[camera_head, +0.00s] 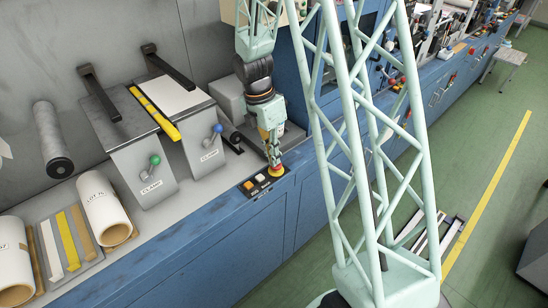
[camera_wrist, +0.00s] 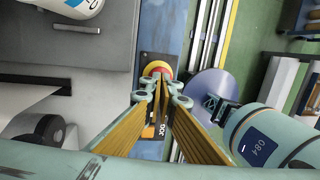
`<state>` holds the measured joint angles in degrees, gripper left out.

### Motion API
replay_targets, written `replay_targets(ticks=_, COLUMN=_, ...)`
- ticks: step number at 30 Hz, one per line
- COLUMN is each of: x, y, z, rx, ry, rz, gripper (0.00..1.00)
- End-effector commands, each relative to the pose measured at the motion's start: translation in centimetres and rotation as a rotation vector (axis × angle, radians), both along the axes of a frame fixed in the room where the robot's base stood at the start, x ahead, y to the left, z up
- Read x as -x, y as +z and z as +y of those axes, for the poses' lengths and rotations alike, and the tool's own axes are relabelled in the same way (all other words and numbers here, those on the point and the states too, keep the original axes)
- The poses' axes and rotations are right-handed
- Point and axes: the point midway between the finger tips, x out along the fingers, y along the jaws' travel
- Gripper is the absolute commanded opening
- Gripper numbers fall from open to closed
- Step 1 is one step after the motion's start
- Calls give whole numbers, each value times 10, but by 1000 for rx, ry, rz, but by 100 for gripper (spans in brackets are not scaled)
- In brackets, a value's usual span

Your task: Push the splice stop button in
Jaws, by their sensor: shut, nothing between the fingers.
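The splice stop button is a red mushroom button (camera_wrist: 158,67) with a yellow ring, at the end of a small dark control panel on the blue machine's ledge. In the head view the button (camera_head: 277,171) shows partly behind my fingertips. My gripper (camera_head: 273,162) points down over it, fingers shut and empty. In the wrist view the fingertips of my gripper (camera_wrist: 161,76) overlap the near edge of the red cap. I cannot tell whether they touch it or how far in the button is.
A pale button (camera_head: 260,178) and an orange button (camera_head: 248,186) sit beside it on the same panel. Two grey clamp units (camera_head: 150,172) with green and blue knobbed levers stand to the left. Paper rolls (camera_head: 103,207) lie farther left.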

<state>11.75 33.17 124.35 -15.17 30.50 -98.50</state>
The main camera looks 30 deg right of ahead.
Motion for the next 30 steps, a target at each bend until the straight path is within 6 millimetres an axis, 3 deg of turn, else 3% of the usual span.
replay_targets(ticks=30, x=-15, y=76, z=6, rx=3, ry=3, rz=-13, gripper=0)
